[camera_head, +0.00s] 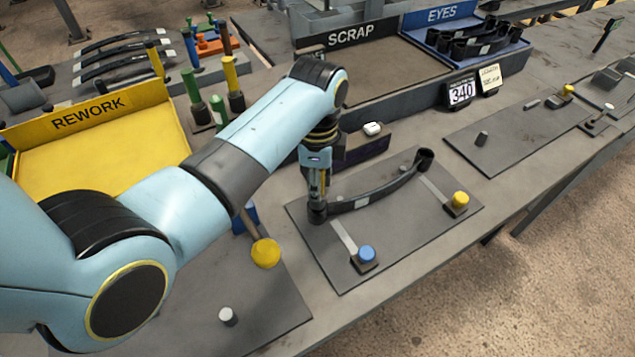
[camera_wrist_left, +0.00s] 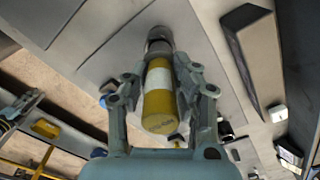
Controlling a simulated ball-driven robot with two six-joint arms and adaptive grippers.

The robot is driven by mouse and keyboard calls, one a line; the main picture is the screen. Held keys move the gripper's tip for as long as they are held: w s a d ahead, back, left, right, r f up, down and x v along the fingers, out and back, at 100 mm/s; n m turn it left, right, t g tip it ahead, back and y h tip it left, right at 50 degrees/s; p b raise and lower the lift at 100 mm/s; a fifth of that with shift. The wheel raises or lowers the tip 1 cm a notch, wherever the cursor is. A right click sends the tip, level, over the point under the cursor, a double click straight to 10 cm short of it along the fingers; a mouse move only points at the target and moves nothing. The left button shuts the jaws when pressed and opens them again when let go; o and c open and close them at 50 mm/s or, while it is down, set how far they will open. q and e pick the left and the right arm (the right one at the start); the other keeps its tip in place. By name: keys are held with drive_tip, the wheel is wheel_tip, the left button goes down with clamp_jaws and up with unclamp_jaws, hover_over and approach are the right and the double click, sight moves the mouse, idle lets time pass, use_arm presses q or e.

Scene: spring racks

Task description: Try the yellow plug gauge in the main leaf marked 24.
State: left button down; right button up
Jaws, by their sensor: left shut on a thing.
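My left gripper (camera_head: 317,186) points down over the near-left end of a dark curved leaf (camera_head: 385,190). The leaf lies on a grey plate and carries a white label, too small to read here. In the left wrist view my left gripper (camera_wrist_left: 158,72) is shut around the yellow plug gauge (camera_wrist_left: 160,105), which has a pale band. The gauge's far end meets a dark round eye (camera_wrist_left: 158,47); how deep it sits there cannot be told. The leaf's other eye (camera_head: 425,156) is at its far right end, empty-looking. My right gripper is not in view.
Clamps with a blue knob (camera_head: 367,254) and a yellow knob (camera_head: 460,199) stand on the leaf's plate. A yellow REWORK tray (camera_head: 92,110) is at left, a SCRAP tray (camera_head: 370,75) and blue EYES tray (camera_head: 440,20) behind. Standing gauges (camera_head: 232,80) are at back left.

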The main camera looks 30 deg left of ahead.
use_arm(q)
drive_tip(key=shift+r, duration=1.35)
drive_tip(key=shift+r, duration=2)
